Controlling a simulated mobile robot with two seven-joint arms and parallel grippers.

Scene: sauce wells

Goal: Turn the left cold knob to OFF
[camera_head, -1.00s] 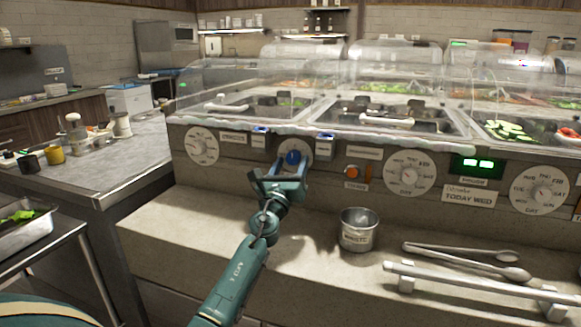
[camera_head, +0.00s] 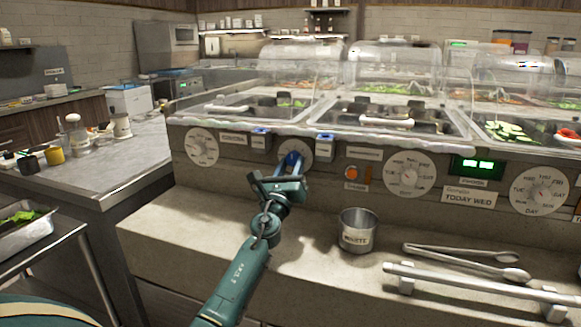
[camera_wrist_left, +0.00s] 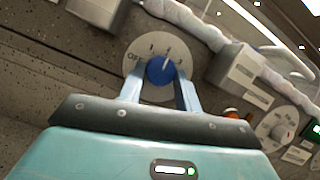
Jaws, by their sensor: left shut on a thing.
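The left cold knob is a blue round knob (camera_wrist_left: 161,69) on a pale round dial plate (camera_wrist_left: 146,48), set in the counter's front panel. It shows between my fingers in the left wrist view. The plate has OFF at its left and number marks along its top. A white mark on the knob points up and slightly right in that view, away from OFF. My left gripper (camera_head: 291,163) reaches up to the panel and its two fingers are shut on the knob, one on each side. My fingers partly hide the knob in the head view. My right gripper is not in view.
Small boxes (camera_head: 325,147) stick out of the panel beside the dial. A metal cup (camera_head: 357,232), tongs (camera_head: 468,260) and a rail (camera_head: 480,287) are on the ledge to the right. The ledge left of my arm is clear.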

